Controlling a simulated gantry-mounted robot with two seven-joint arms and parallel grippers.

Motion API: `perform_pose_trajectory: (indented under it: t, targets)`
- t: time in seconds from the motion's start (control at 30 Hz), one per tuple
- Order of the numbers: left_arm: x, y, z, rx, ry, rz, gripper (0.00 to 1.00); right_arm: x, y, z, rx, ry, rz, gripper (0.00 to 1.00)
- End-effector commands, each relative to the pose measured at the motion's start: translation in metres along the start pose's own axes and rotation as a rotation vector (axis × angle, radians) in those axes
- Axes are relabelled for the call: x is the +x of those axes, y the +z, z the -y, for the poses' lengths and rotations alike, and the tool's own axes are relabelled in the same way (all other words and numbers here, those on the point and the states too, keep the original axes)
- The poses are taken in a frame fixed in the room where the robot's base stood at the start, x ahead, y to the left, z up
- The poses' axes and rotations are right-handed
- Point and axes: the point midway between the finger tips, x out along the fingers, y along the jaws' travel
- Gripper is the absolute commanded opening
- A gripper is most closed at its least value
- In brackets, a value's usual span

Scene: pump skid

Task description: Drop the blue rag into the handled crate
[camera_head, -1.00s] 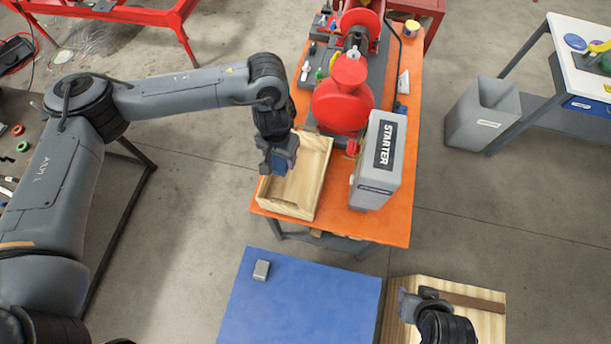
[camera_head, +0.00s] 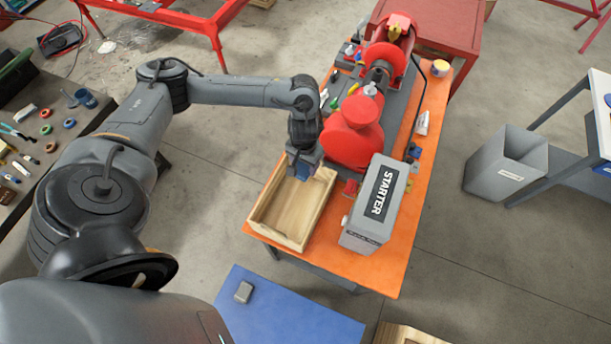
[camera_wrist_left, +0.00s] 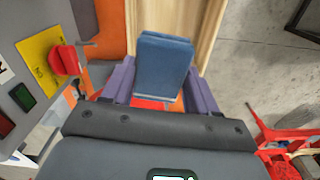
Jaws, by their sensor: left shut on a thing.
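The blue rag (camera_wrist_left: 162,65) is a folded block between the two purple-grey fingers of my left gripper (camera_wrist_left: 160,92) in the left wrist view. In the head view, my left gripper (camera_head: 303,165) points down at the far end of the open wooden crate (camera_head: 268,236), with a bit of blue at its tips. The crate stands on the orange table. Its near part looks empty; its far end is partly hidden by my gripper. I cannot tell the rag's height over the crate floor. My right gripper is out of view.
The grey STARTER box (camera_head: 372,210) stands close right of the crate. The red pump (camera_head: 352,135) is just beyond it. A blue surface (camera_head: 290,315) with a small grey block (camera_head: 243,292) lies nearer. A grey bin (camera_head: 505,165) stands on the floor at right.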

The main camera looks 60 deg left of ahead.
Motion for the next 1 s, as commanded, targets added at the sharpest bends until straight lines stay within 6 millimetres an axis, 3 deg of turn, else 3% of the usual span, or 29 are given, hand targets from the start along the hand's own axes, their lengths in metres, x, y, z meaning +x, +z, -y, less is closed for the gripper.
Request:
perform_pose_trajectory:
  t: [0.03,0.23,0.57,1.0]
  targets:
    - [0.007,0.008,0.017,-0.014,-0.009,0.005,0.25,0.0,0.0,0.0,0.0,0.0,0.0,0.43]
    - [0.022,0.026,0.042,-0.032,-0.004,0.003,0.25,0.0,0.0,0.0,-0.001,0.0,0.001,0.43]
    - [0.041,0.036,0.046,-0.031,0.0,0.0,0.25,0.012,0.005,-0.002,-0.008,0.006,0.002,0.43]
    - [0.08,0.035,0.046,-0.03,-0.001,0.0,0.25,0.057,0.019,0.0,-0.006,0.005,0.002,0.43]
